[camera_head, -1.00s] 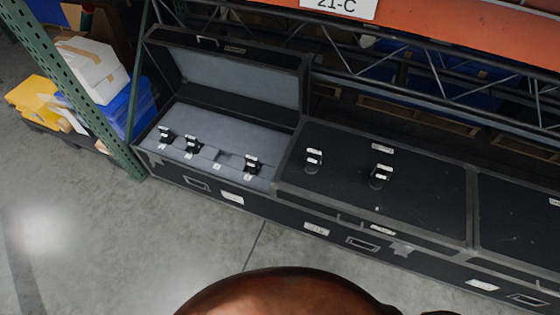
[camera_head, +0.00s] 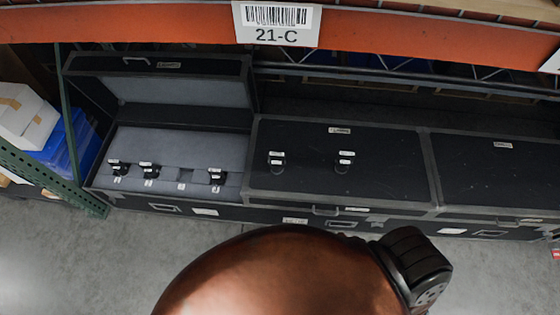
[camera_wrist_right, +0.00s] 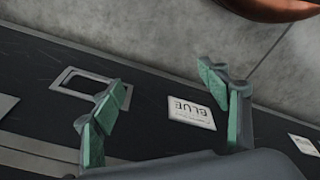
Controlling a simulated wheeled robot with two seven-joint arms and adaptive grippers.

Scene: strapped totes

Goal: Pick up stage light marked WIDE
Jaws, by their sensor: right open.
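Several small black stage lights with white labels show in the head view; the label text is too small to read, so I cannot tell which is WIDE. Three stand in the grey foam of the open case (camera_head: 215,118): a left one (camera_head: 118,168), a middle one (camera_head: 149,170) and a right one (camera_head: 217,176). Two more, a left one (camera_head: 277,162) and a right one (camera_head: 344,161), stand on the closed lid of the middle case (camera_head: 390,180). My right gripper (camera_wrist_right: 162,82) is open and empty in the right wrist view, above a case's front side. My left gripper is out of view.
A label reading BLUE (camera_wrist_right: 191,112) and a recessed handle (camera_wrist_right: 85,84) are on the case front. An orange shelf beam (camera_head: 400,35) marked 21-C crosses above the cases. A green rack post (camera_head: 72,120) stands at left, with white boxes (camera_head: 28,115) beyond.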

